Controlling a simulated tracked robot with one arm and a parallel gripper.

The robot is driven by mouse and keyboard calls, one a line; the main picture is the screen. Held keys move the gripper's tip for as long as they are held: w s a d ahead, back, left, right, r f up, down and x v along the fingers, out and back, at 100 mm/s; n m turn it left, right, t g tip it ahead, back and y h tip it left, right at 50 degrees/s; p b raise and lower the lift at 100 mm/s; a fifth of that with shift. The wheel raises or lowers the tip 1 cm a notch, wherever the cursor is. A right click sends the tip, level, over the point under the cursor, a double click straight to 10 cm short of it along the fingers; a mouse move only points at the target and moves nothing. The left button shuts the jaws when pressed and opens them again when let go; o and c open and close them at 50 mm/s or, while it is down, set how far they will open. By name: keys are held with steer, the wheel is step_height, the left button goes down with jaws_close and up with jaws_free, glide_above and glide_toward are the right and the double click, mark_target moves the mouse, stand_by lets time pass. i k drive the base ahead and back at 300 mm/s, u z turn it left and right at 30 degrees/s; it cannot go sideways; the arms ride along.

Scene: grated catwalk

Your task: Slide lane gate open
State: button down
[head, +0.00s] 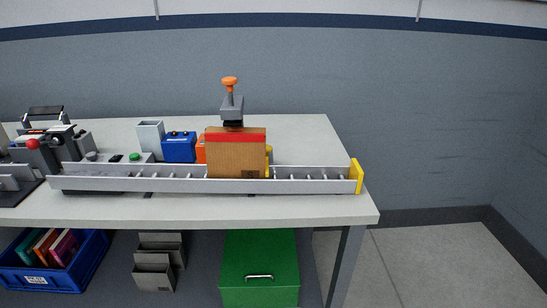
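A long grey roller lane (165,185) runs along the front of the table. A brown carton (236,158) with a red band sits upright in it, right of the middle. Above and behind the carton stands a grey block (232,113) with an orange knob (230,82) on a stem. It looks like the lane gate's handle, but its lower part is hidden by the carton, so I cannot tell whether the gate is shut. A yellow end plate (356,176) closes the lane's right end. My gripper is not in view.
The white table (310,208) also holds a blue box (179,147), a grey open bin (151,137), an orange item (201,149) and a dark device with a red ball (33,144) at left. Below are a blue crate (95,262) and a green chest (260,262). Floor at right is clear.

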mark_target(269, 148)
steer(key=i, duration=2)
steer(key=z, duration=0.45)
